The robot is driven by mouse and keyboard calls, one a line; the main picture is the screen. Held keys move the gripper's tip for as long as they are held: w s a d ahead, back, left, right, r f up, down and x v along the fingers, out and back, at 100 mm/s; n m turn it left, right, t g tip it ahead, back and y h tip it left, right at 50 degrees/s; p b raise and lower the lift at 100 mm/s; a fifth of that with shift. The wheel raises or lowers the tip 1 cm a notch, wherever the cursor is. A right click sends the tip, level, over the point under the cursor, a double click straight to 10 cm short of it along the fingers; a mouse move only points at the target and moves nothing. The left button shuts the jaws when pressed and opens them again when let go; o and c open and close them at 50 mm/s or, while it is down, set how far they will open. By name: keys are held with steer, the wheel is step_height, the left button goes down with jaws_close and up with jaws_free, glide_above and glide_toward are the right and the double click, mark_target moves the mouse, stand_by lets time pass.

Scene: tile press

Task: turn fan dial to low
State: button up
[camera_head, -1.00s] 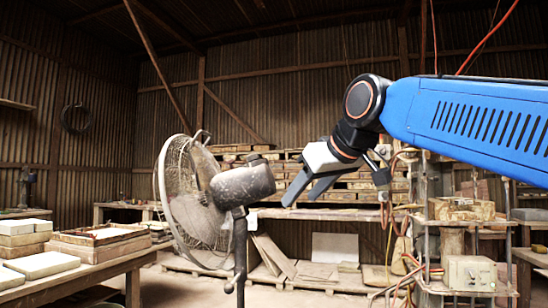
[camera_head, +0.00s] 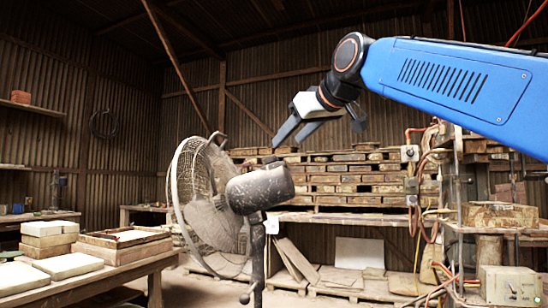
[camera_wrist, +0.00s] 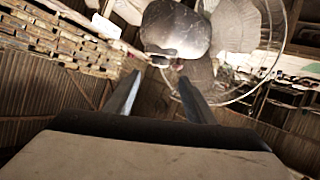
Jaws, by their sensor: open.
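A dusty pedestal fan (camera_head: 262,188) stands left of centre in the head view, its round wire cage (camera_head: 203,205) facing left and its dark motor housing on the right. The fan's motor housing (camera_wrist: 176,28) and cage also show at the top of the wrist view. I cannot make out the dial in either view. My gripper (camera_head: 290,137) is open and empty, above the motor housing and slightly to its right, apart from it. In the wrist view my two fingers (camera_wrist: 157,85) point toward the housing with a gap between them.
A wooden table (camera_head: 120,268) with pale tiles and a wooden frame (camera_head: 122,240) stands at the left. Stacked wooden racks (camera_head: 340,178) fill the back. A machine with hoses and a control box (camera_head: 512,286) stands at the right. The air around the fan's top is clear.

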mark_target(271, 161)
steer(key=x, duration=1.1)
steer(key=c, duration=1.1)
